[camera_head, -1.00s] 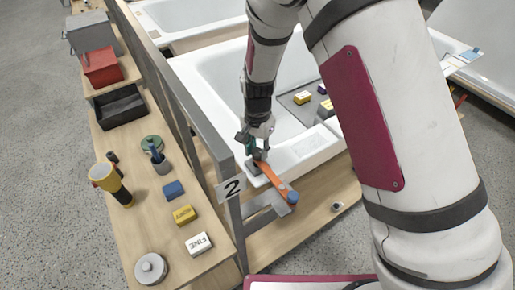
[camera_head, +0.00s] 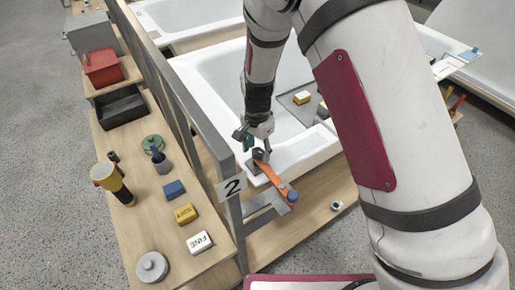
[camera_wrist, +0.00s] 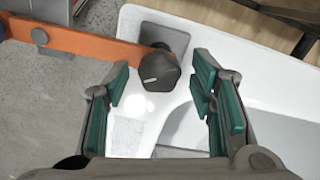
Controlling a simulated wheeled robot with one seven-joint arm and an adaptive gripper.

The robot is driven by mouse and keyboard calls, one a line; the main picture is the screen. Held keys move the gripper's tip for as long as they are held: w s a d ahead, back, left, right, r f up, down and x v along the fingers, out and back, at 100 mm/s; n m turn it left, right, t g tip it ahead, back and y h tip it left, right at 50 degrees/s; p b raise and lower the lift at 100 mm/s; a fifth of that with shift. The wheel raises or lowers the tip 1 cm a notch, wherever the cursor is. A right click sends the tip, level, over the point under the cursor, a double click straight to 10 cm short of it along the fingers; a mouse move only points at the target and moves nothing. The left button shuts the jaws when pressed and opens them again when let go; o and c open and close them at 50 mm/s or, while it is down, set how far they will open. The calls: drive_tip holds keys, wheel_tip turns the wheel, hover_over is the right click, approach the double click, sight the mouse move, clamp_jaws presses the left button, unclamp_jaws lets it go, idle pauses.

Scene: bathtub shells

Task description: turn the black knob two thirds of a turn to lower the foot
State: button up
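The black knob (camera_wrist: 158,70) with a short white mark stands at one end of an orange bar (camera_wrist: 85,45) in the wrist view. In the head view the knob (camera_head: 260,156) sits at the corner of a white tub's rim, and the orange bar (camera_head: 273,178) runs down-right to a blue end piece (camera_head: 292,196). I cannot tell whether that piece is the foot or how high it stands. My gripper (camera_wrist: 160,84) is open, with its green pads on either side of the knob and clear gaps between. It also shows in the head view (camera_head: 257,138), just above the knob.
The white tub (camera_head: 205,95) lies under my arm. A grey rail (camera_head: 185,100) with a "2" plate (camera_head: 232,186) runs left of it. A wooden bench (camera_head: 150,220) holds a yellow-black torch (camera_head: 112,182), several blocks and a black bin (camera_head: 122,107).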

sight(257, 151)
wheel_tip(257, 151, up, 12)
idle(0.7)
idle(0.4)
drive_tip(key=s+d+r+n+t+y, duration=0.1)
drive_tip(key=s+d+r+n, duration=0.1)
drive_tip(key=s+d+r, duration=0.5)
drive_tip(key=s+d+r+n+t, duration=0.15)
drive_tip(key=d+r, duration=0.35)
drive_tip(key=r, duration=0.5)
drive_tip(key=s+d+r+n+t, duration=0.1)
drive_tip(key=s+d+r+n, duration=0.1)
drive_tip(key=s+d, duration=0.2)
drive_tip(key=s+d+r+n+t+h, duration=0.1)
drive_tip(key=s+d, duration=0.3)
drive_tip(key=s, duration=0.7)
drive_tip(key=shift+s+d+r+n+t, duration=0.2)
drive_tip(key=shift+s+r+n+t, duration=0.25)
drive_tip(key=shift+n, duration=0.4)
